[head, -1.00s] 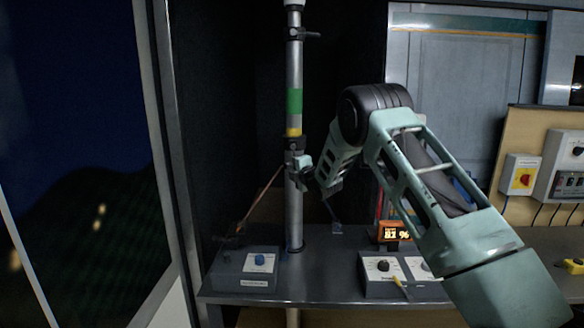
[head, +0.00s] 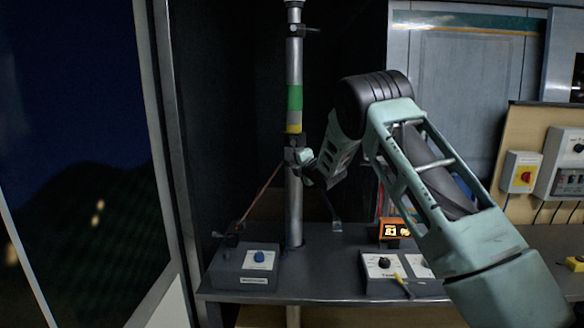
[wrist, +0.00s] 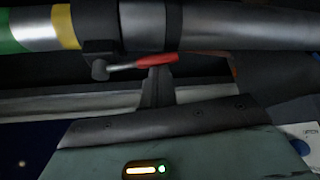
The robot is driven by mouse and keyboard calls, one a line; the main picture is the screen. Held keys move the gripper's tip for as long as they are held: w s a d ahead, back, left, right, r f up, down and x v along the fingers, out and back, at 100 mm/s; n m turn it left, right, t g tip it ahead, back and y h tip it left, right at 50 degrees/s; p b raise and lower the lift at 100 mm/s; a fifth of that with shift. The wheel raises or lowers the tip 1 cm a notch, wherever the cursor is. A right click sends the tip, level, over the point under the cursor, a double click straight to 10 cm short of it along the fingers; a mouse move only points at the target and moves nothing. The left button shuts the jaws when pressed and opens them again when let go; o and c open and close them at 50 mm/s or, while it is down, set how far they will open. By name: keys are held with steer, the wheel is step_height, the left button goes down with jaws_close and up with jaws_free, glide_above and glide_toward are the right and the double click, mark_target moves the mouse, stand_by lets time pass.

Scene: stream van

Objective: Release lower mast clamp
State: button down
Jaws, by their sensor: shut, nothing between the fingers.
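The silver mast (head: 294,200) stands upright through the desk in the head view, with green and yellow bands. The lower mast clamp (head: 293,141) is a dark collar just below the yellow band. In the wrist view the mast (wrist: 230,25) lies across the top, and the dark clamp collar (wrist: 100,47) carries a lever with a red grip (wrist: 155,60) lying roughly along the mast. My gripper (head: 301,157) is beside the mast at clamp height. In the wrist view my gripper (wrist: 157,75) is shut and empty, its tip just under the red grip; I cannot tell whether they touch.
A second clamp (head: 297,30) sits higher on the mast. The desk holds a control box with a blue knob (head: 259,257), a box with a black knob (head: 384,263) and an orange display (head: 394,229). A thin reddish line slants from the mast to the desk.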

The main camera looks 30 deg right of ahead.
steer(key=s+d+r+n+g+h+p, duration=0.1)
steer(key=s+d+r+n+g+h, duration=0.2)
steer(key=d+r+n+g, duration=0.1)
steer(key=shift+d+r+n+g, duration=0.35)
steer(key=shift+n+g, duration=0.15)
steer(key=shift+n, duration=0.9)
steer(key=shift+r, duration=0.15)
step_height(320, 180, down, 4)
steer(key=a+f+b, duration=0.1)
steer(key=b, duration=0.3)
steer(key=r+b+v, duration=0.1)
steer(key=b+v, duration=0.1)
steer(key=v, duration=0.8)
steer(key=shift+a, duration=0.5)
steer(key=shift+w+r, duration=0.1)
steer(key=shift+r, duration=0.05)
